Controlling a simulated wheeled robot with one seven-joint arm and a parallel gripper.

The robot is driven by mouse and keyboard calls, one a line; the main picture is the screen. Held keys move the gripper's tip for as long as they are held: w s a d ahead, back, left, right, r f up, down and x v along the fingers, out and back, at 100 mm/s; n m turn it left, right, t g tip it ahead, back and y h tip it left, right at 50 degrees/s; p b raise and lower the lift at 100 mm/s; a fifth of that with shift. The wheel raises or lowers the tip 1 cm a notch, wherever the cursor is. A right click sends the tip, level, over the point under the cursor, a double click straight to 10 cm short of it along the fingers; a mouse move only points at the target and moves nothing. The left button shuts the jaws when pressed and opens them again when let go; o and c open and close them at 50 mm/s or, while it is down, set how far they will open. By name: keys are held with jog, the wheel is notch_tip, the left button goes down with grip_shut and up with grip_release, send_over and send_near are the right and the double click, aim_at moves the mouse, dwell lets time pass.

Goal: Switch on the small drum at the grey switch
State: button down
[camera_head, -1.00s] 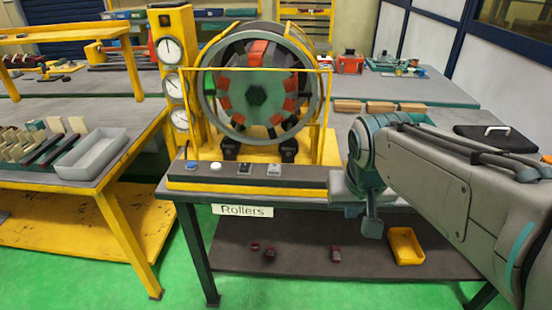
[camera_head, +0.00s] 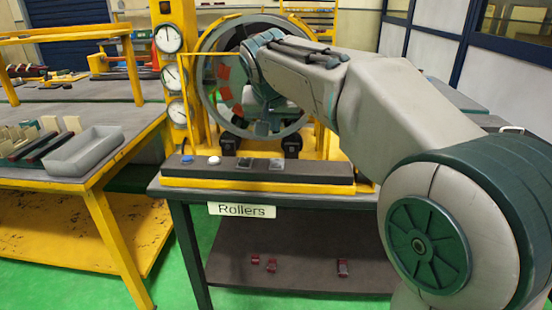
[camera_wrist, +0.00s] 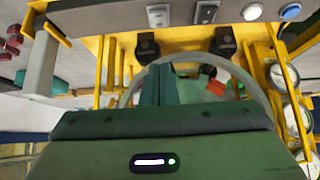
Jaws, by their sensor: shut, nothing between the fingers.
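The control box (camera_head: 190,183) sits at the table's front edge.
A blue button (camera_head: 187,160) and a white button (camera_head: 213,160) are left of the switches. A yellow post with dials (camera_head: 170,80) stands left of the drum. Black roller supports (camera_head: 229,143) are under the drum. A grey tray (camera_head: 85,152) is on the left table.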

jog(key=shift+f, duration=0.1)
jog(key=b, duration=0.1)
send_over(277, 162)
jog(key=s, duration=0.2)
notch_tip(277, 162, down, 8)
jog(key=shift+f, duration=0.1)
jog(key=shift+s+f+b, duration=0.15)
jog(key=shift+f+b, duration=0.1)
jog(key=shift+f, duration=0.4)
jog(key=shift+s+f+b, duration=0.15)
jog(key=shift+f+b, duration=0.05)
jog(key=shift+f, duration=0.4)
jog(key=shift+s+f, duration=0.1)
jog(key=shift+f, duration=0.45)
